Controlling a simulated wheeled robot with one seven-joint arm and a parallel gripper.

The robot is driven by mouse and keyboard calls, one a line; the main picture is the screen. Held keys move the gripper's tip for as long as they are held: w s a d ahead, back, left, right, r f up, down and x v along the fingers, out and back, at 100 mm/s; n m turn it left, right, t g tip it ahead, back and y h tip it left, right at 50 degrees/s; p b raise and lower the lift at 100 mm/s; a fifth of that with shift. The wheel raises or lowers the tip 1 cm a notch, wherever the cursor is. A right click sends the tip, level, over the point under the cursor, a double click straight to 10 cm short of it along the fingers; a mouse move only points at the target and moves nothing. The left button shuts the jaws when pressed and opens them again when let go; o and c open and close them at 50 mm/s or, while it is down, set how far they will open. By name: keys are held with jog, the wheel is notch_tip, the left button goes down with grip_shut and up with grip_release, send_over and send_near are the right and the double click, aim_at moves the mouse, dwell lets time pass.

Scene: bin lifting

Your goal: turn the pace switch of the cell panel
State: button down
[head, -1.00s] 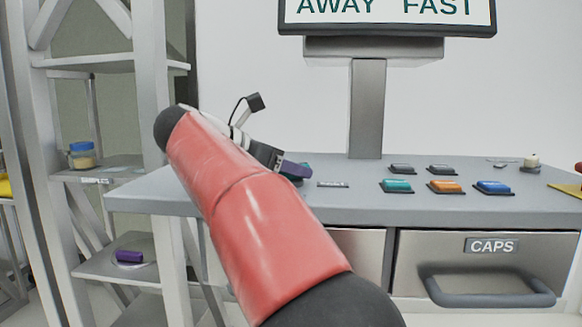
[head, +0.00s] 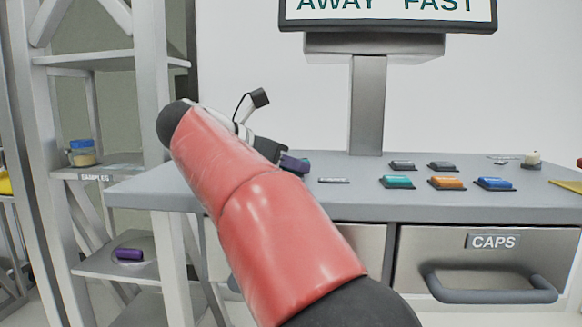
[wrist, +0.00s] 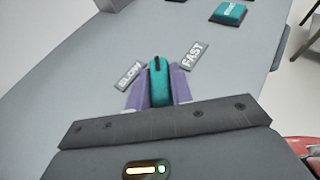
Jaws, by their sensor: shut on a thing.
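The pace switch is a teal knob (wrist: 159,78) with a dark mark at its far end, in the wrist view. The mark points up the picture, between a SLOW label (wrist: 129,75) on the left and a FAST label (wrist: 195,55) on the right. My gripper (wrist: 160,93) has its purple fingers on both sides of the knob, shut on it. In the head view my gripper (head: 292,163) is at the left part of the grey panel top (head: 350,200), and my red arm hides most of the switch.
Teal (head: 397,182), orange (head: 447,183) and blue (head: 494,184) buttons are on the panel to the right. A screen (head: 388,12) above reads AWAY FAST. A CAPS drawer (head: 490,262) is below. A shelf rack (head: 100,63) stands at the left.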

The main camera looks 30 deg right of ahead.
jog(key=n+t+b, duration=0.2)
jog(key=shift+s+f+t+y, duration=0.1)
jog(key=shift+f+t+y, duration=0.05)
jog(key=shift+t+y, duration=0.2)
jog(key=n+t+y+b, duration=0.1)
jog(key=n+t, duration=0.1)
jog(key=t, duration=0.1)
jog(key=shift+d+n, duration=0.1)
jog(key=shift+n, duration=0.3)
jog(key=n+t+y, duration=0.1)
jog(key=n+t+y+p, duration=0.1)
jog(key=n, duration=0.1)
jog(key=shift+r+t+y, duration=0.25)
jog(key=shift+r+t, duration=0.1)
jog(key=shift+n+t+y+p, duration=0.6)
jog(key=shift+n+y+p, duration=0.1)
jog(key=shift+n, duration=0.1)
jog(key=shift+f, duration=0.15)
jog(key=c, duration=1.2)
grip_release()
jog(key=shift+c, duration=0.2)
jog(key=shift+y, duration=0.3)
